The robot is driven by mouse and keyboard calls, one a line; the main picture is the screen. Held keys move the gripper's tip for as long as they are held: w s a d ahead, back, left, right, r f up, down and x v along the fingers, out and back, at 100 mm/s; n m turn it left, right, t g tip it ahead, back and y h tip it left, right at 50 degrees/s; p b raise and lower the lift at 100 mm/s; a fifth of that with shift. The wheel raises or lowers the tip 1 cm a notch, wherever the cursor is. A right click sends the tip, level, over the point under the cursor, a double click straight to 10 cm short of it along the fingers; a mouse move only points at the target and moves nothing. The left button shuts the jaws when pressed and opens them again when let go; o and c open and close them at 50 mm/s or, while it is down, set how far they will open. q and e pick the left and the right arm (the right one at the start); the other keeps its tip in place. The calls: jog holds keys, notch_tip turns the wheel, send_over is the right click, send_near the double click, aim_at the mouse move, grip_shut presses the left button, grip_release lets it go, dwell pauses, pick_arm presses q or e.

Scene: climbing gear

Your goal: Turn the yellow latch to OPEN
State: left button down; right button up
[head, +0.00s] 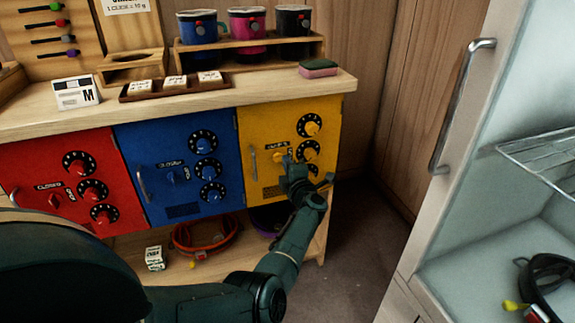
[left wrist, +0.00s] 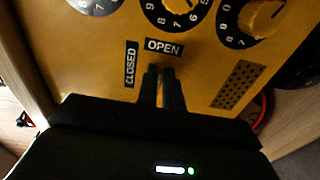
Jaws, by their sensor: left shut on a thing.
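The yellow door (head: 262,125) is at the right end of the cabinet row. Its small yellow latch (head: 278,157) shows only in part beside my fingers in the head view. My left gripper (head: 287,162) is at the latch and shut on it. In the left wrist view, its two dark fingers (left wrist: 162,78) sit close together just below the OPEN label (left wrist: 164,47), with the CLOSED label (left wrist: 131,64) to their left. The fingers hide the latch there, so I cannot tell which way it points. My right gripper is out of view.
Blue (head: 180,150) and red (head: 55,165) doors stand to the left. A bar handle (head: 254,163) is left of the latch.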

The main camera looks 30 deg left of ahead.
pick_arm(q)
jog(key=c, duration=1.5)
grip_release()
jog(key=shift+c, duration=0.2)
